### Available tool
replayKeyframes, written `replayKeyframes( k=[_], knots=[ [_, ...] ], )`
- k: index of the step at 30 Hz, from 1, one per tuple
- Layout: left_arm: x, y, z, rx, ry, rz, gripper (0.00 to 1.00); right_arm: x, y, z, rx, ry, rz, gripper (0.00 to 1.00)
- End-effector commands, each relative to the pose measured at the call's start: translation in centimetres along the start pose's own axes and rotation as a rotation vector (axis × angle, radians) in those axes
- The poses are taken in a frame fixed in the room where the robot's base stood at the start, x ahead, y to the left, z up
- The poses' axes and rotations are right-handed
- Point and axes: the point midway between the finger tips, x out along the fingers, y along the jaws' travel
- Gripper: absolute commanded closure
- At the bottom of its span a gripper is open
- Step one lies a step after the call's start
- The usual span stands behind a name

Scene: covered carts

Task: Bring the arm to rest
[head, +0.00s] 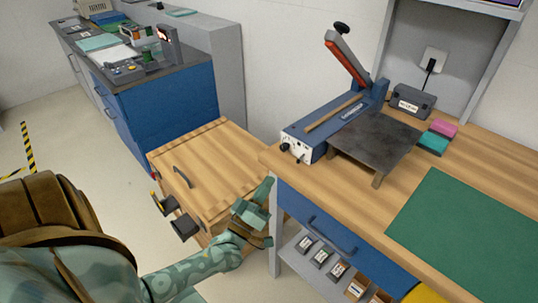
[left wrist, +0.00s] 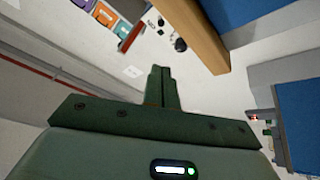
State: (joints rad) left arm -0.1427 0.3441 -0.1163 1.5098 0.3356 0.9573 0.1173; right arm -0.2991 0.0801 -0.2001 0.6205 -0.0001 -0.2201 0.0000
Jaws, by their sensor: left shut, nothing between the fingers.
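My left gripper (head: 262,200) is at the lower middle of the head view, at the end of my green patterned arm. It appears between the wooden-topped cart (head: 215,160) and the left end of the workbench (head: 400,215). I cannot tell whether it touches either one. In the left wrist view the two green fingers (left wrist: 163,86) are together with nothing between them. My right gripper is out of view.
A blue machine with a raised red-handled lever (head: 345,62) stands on the workbench beside a dark plate (head: 375,143). A green mat (head: 450,232) lies at the right. A blue cabinet (head: 170,100) stands behind the cart. Open floor (head: 75,140) shows at the left.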

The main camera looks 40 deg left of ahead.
Motion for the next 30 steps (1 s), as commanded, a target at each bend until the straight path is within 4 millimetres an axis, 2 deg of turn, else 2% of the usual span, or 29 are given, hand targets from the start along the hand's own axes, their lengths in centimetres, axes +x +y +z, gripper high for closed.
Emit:
replayKeyframes(
  k=[15,17,20,23,24,26,27,29,30],
  knots=[
    [0.0,0.0,0.1,0.007,-0.006,-0.001,1.00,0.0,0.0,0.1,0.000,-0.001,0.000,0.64],
    [0.0,-0.1,0.7,0.032,-0.037,-0.002,1.00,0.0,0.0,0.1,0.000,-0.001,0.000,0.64],
    [-1.3,-1.7,4.0,0.158,-0.199,-0.026,1.00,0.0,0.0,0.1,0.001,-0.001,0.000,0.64],
    [-5.5,-5.1,9.3,0.317,-0.448,-0.081,1.00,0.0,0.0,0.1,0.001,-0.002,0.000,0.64],
    [-8.0,-6.6,11.4,0.379,-0.559,-0.105,1.00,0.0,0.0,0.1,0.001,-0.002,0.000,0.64],
    [-12.3,-8.8,14.3,0.464,-0.730,-0.139,1.00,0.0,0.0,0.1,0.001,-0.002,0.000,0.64],
    [-15.5,-10.1,15.9,0.511,-0.840,-0.159,1.00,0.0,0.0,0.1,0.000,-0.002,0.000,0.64],
    [-20.5,-11.7,17.9,0.575,-1.003,-0.185,1.00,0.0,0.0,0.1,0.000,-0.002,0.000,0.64],
    [-23.9,-12.5,18.9,0.612,-1.111,-0.198,1.00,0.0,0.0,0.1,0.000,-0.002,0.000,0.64]
  ],
)
